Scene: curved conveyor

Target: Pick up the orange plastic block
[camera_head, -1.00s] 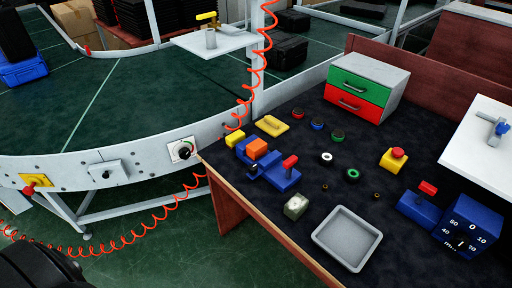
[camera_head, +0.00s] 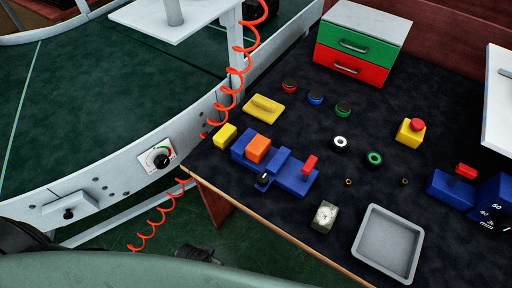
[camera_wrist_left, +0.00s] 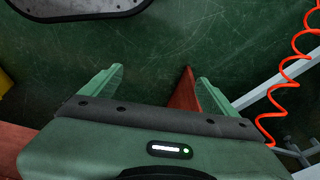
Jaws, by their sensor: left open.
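The orange plastic block (camera_head: 258,148) sits on the left part of a blue fixture (camera_head: 292,178) near the left edge of the dark table. My left gripper (camera_wrist_left: 161,77) shows in the left wrist view with its two green fingers apart and nothing between them. It is over the green floor, with a reddish-brown table leg behind the gap. The block is not in the wrist view. A green-grey link of my arm crosses the bottom of the head view; the left fingers cannot be made out there. My right gripper is not in view.
A yellow block (camera_head: 225,136) and yellow handled piece (camera_head: 263,107) lie close to the orange block. A conveyor (camera_head: 110,100) curves at left, with a hanging red coiled cable (camera_head: 237,71) beside the table.

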